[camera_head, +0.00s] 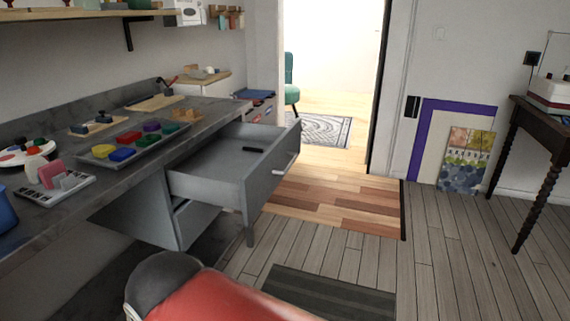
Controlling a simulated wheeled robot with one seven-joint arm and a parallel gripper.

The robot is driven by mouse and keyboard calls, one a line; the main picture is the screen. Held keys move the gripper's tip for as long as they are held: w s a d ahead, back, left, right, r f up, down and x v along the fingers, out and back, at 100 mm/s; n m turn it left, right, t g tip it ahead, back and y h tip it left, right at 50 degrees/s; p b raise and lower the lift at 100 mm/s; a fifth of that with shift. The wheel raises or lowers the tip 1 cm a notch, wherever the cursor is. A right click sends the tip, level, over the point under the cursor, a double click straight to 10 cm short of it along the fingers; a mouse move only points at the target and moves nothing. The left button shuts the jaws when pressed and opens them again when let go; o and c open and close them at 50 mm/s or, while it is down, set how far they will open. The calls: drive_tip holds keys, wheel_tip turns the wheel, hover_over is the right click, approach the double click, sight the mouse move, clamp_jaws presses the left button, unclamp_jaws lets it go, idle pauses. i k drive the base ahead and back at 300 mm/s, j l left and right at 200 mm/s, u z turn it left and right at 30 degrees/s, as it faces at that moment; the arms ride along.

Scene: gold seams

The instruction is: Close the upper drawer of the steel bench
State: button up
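The steel bench (95,185) runs along the left wall. Its upper drawer (222,176) is pulled well out, toward the right of the picture. The drawer's front panel (271,181) has a pale bar handle (286,164) on its outer face. A small black item (253,149) lies inside the drawer. Below it, a lower drawer front (196,222) is partly hidden by the upper drawer. My gripper is not in view.
Paint trays (140,143) and small items cover the bench top. A red and grey rounded shape fills the bottom centre; I cannot tell what it is. A dark mat (330,295) lies on the floor. Floor right of the drawer is clear. A doorway stands behind.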

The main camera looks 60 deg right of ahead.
sight(216, 170)
drive_tip(key=z, duration=1.7)
